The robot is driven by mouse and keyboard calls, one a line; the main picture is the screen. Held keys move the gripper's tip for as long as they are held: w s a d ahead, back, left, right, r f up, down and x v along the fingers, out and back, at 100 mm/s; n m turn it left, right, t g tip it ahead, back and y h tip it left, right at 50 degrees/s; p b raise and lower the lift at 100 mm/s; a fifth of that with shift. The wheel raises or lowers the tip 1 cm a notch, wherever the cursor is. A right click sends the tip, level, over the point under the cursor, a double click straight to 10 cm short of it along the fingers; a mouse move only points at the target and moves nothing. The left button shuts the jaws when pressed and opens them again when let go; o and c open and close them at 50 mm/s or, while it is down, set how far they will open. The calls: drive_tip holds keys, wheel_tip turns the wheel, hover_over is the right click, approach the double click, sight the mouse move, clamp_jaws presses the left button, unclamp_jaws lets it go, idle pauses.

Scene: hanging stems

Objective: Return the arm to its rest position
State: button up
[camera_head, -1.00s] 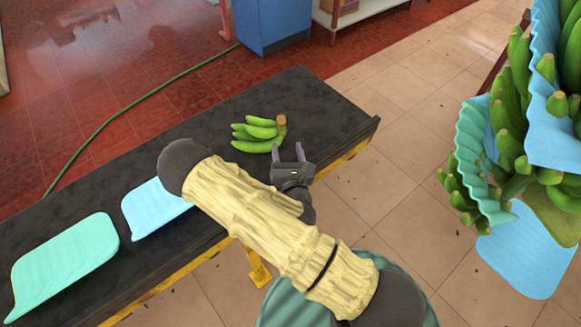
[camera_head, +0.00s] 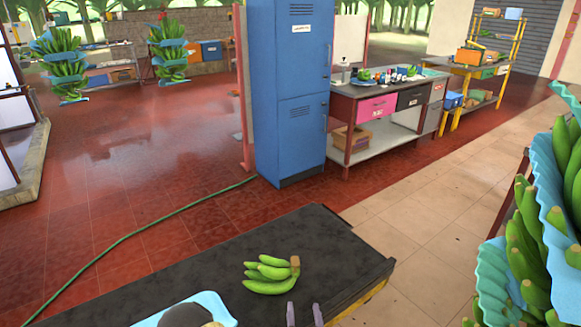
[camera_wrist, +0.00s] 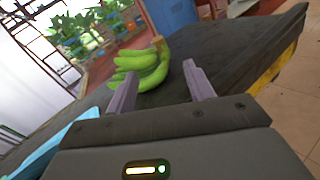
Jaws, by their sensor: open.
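My gripper (camera_head: 304,314) shows only its two fingertips at the bottom of the head view. In the wrist view my gripper (camera_wrist: 160,88) has its two grey-purple fingers apart with nothing between them. A hand of green bananas (camera_head: 271,274) lies on the dark table (camera_head: 220,262), beyond the fingertips and apart from them. The bananas also show in the wrist view (camera_wrist: 145,66), past the left finger. Most of my arm is below the head view; a dark rounded part of it shows at the bottom edge.
A light blue sheet (camera_head: 212,306) lies on the table at lower left. A large hanging banana bunch (camera_head: 530,235) with teal and blue sheets fills the right side. A blue cabinet (camera_head: 291,95) and a workbench (camera_head: 370,97) stand behind. A green hose (camera_head: 150,228) crosses the red floor.

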drive_tip(key=w+d+r+m+g+h+p, duration=0.1)
drive_tip(key=d+m+g+h+p, duration=0.45)
drive_tip(key=m, duration=1.35)
drive_tip(key=s+d+r+m+g+y, duration=0.2)
drive_tip(key=s+r+m+g, duration=0.3)
drive_tip(key=r, duration=0.5)
drive_tip(key=s+d+r+m+g+y+p, duration=0.1)
drive_tip(key=s+d+r+m+g+y, duration=0.1)
drive_tip(key=s+r+m+g, duration=0.3)
wheel_tip(320, 180, up, 5)
drive_tip(key=s+d+m, duration=0.1)
drive_tip(key=m, duration=0.4)
drive_tip(key=shift+s+f, duration=0.15)
drive_tip(key=shift+s, duration=0.2)
drive_tip(key=shift+d+y, duration=0.1)
drive_tip(key=shift+y, duration=0.15)
